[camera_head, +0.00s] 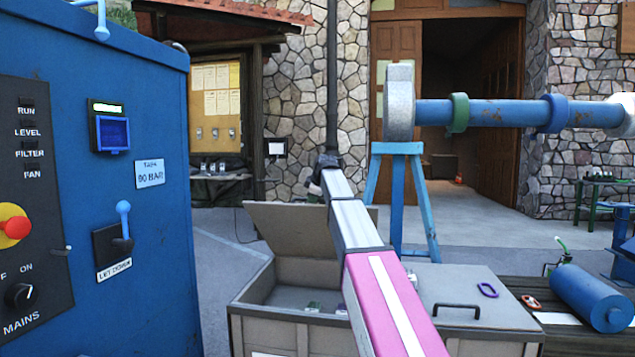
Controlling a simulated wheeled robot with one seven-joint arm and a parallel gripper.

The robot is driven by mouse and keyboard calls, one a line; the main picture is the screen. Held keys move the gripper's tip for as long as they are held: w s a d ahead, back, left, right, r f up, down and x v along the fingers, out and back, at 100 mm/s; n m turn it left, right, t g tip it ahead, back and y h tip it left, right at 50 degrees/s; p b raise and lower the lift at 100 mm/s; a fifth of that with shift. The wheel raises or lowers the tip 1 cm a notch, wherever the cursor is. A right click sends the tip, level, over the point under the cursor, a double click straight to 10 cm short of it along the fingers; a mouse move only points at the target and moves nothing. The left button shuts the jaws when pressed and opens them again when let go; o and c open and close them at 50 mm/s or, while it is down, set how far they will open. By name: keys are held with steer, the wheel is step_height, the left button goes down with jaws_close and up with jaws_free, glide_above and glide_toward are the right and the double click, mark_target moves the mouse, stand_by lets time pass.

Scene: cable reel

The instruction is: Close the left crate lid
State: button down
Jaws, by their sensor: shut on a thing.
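The left crate lid (290,229) stands raised and tilted at the back of the wooden crate (275,330). The crate's left compartment is open, with a few small items on its floor. The right lid (465,284) lies flat and shut, with a black handle on it. My arm, with pink and grey links, crosses in front of the crate. My gripper (316,186) is at the raised lid's upper edge and looks shut on it. The fingertips are small and partly hidden, and the lid's handle is not visible.
A blue machine cabinet (150,230) with switches fills the left side. A purple carabiner (487,290) lies on the right lid. A blue stand (395,200) carries a blue pipe (500,112) behind the crate. A blue cylinder (590,297) lies on the bench at right.

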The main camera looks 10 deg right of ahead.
steer(key=s+a+f+t, duration=0.1)
steer(key=s+f, duration=0.4)
steer(key=f, duration=0.5)
steer(key=s+a+f+n+t, duration=0.1)
steer(key=s+a+f+t, duration=0.1)
steer(key=s+f, duration=0.4)
steer(key=s+a+f+t+h, duration=0.1)
steer(key=s+f, duration=0.5)
steer(key=f, duration=1)
steer(key=shift+a+n+t, duration=0.3)
steer(key=shift+a+t, duration=0.45)
steer(key=shift+t, duration=0.15)
steer(key=shift+s+f, duration=0.15)
steer(key=shift+f, duration=0.65)
steer(key=c, duration=1.1)
jaws_free()
steer(key=shift+f, duration=0.1)
